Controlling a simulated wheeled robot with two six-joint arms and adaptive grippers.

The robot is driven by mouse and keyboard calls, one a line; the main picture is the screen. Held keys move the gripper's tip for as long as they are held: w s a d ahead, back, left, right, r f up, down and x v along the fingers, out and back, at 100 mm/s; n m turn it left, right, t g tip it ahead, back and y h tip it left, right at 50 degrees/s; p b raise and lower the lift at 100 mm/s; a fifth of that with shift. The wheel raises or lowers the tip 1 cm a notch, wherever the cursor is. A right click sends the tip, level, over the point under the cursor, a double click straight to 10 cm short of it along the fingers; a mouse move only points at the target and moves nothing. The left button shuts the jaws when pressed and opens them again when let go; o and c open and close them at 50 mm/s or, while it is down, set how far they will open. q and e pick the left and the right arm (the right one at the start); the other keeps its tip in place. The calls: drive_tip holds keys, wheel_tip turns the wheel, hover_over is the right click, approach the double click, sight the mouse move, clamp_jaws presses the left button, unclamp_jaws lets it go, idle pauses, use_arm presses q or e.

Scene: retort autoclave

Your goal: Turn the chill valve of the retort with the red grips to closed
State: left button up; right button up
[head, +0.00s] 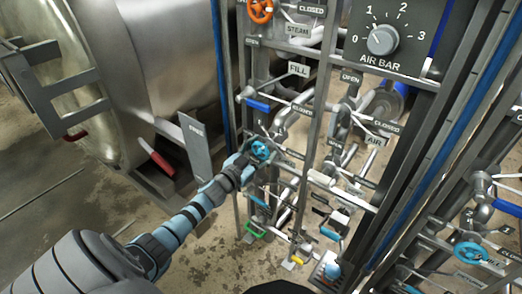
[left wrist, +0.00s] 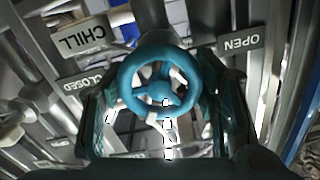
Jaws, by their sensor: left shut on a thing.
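The chill valve is a teal handwheel (head: 261,150) on the pipe rack in the head view. In the left wrist view the teal handwheel (left wrist: 160,52) sits in the middle, facing the camera. A CHILL sign (left wrist: 82,38) shows upside down at upper left, a CLOSED sign (left wrist: 83,83) at left and an OPEN sign (left wrist: 241,41) at right. My left gripper (head: 252,156) is at the handwheel; in the wrist view its fingers (left wrist: 162,100) lie on both sides of the rim, shut on it. Red grips (head: 156,158) show on the retort at left. My right gripper is out of view.
An orange handwheel (head: 261,10) is above, with a blue lever (head: 257,104) below it. An air dial panel (head: 390,38) stands upper right. Another teal handwheel (head: 470,252) is at lower right. Pipes and upright posts crowd the rack; floor at lower left is bare.

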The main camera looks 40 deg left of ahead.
use_arm(q)
drive_tip(key=m+b, duration=0.1)
drive_tip(key=m, duration=0.8)
drive_tip(key=shift+m+b, duration=0.3)
drive_tip(key=shift+m, duration=1.1)
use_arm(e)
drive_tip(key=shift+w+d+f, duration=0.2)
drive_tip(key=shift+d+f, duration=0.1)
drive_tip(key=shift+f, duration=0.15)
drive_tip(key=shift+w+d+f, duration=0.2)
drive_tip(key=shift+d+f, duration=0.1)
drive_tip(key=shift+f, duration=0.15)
use_arm(q)
drive_tip(key=shift+o, duration=0.2)
drive_tip(key=shift+c, duration=0.2)
drive_tip(key=o, duration=0.9)
drive_tip(key=shift+o, duration=1.4)
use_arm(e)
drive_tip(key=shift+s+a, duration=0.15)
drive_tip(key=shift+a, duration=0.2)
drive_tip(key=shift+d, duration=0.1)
